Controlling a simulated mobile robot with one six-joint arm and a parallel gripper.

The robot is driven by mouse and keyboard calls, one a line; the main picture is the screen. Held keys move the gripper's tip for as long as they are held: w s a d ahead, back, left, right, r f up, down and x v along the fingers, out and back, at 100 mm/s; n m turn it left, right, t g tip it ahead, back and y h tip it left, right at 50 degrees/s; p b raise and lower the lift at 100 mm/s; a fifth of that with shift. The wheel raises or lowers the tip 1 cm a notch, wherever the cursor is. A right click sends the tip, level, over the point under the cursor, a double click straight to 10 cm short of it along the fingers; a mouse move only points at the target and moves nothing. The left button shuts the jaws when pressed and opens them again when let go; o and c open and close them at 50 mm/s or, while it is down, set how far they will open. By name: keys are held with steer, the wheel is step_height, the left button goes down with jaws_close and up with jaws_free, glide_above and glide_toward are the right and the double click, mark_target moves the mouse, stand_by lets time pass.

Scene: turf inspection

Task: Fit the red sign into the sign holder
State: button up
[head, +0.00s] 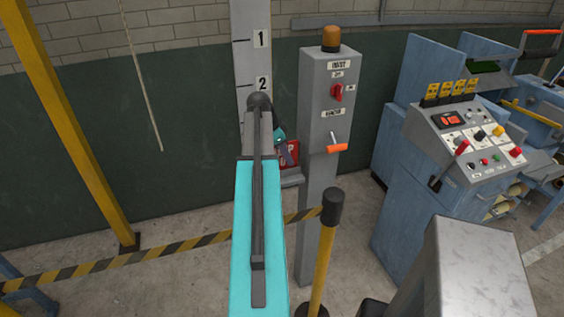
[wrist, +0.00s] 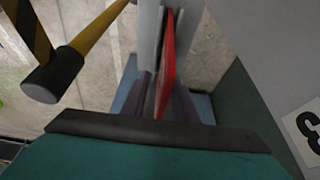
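The red sign (head: 292,153) with white lettering stands upright beside the pale numbered post, partly hidden by my arm. In the wrist view, the red sign (wrist: 166,65) appears edge-on between the dark fingers of my gripper (wrist: 163,103). The fingers lie close along both sides, and my gripper looks shut on it. In the head view, my gripper (head: 281,150) is mostly hidden behind my arm. The grey sign holder (head: 292,180) shows just below the sign. Grey strips flank the sign in the wrist view. I cannot tell whether its lower edge is inside the holder.
A grey control pillar (head: 323,170) with an orange lamp stands close to the sign's right. A yellow post with a black cap (head: 332,207) and a striped barrier (head: 150,252) are in front. A blue machine (head: 430,150) fills the right. Open floor lies left.

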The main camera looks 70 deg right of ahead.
stand_by(0.4)
jaws_close()
steer(key=shift+r, duration=0.15)
steer(key=shift+r, duration=0.2)
steer(key=s+a+r+b, duration=0.2)
steer(key=s+a, duration=0.2)
steer(key=a, duration=0.2)
steer(key=s+a+r+b, duration=0.2)
steer(key=s+a+b, duration=0.1)
steer(key=s+a, duration=0.2)
steer(key=shift+a+r+b, duration=0.3)
steer(key=shift+a+r, duration=0.05)
steer(key=shift+a, duration=0.8)
